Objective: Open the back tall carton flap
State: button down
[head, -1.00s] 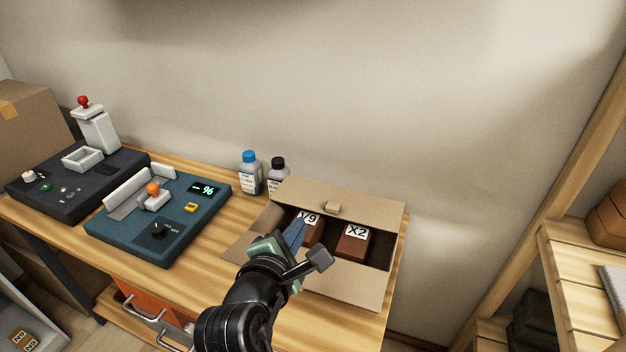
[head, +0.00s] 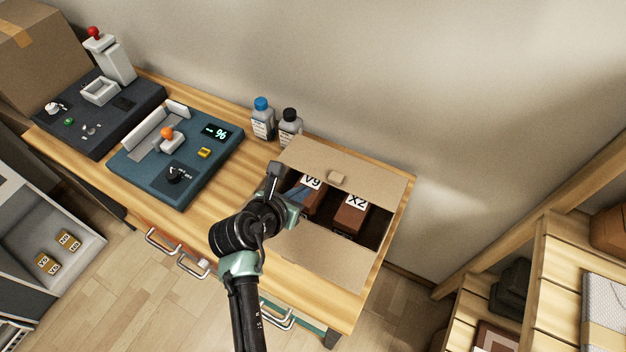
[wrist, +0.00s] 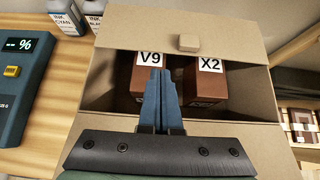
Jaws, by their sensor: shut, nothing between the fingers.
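The cardboard carton stands on the right end of the wooden bench. Its back flap (head: 375,177) spans the rear of the opening and carries a small tab (head: 336,177) at its near edge; both also show in the wrist view, flap (wrist: 225,25) and tab (wrist: 188,43). The front flap (head: 325,257) is folded away from the opening. Inside stand two brown boxes, V9 (head: 313,200) and X2 (head: 350,218). My gripper (wrist: 162,75) is shut and empty; its blue fingertips overlap the V9 box in view, short of the tab. Their height above it is unclear.
Cyan (head: 263,120) and black-capped (head: 290,127) ink bottles stand just behind the carton's left side. A blue scale-like device (head: 175,155) is to the left. Wooden shelving (head: 570,265) is at the right. A wall runs close behind the bench.

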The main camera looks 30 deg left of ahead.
jog(key=shift+x, duration=3.15)
jog(key=shift+r, duration=0.15)
jog(key=shift+r+g+p, duration=0.3)
jog(key=shift+r+p, duration=0.1)
jog(key=shift+p, duration=0.35)
jog(key=shift+r+p, duration=0.15)
jog(key=shift+p, duration=0.15)
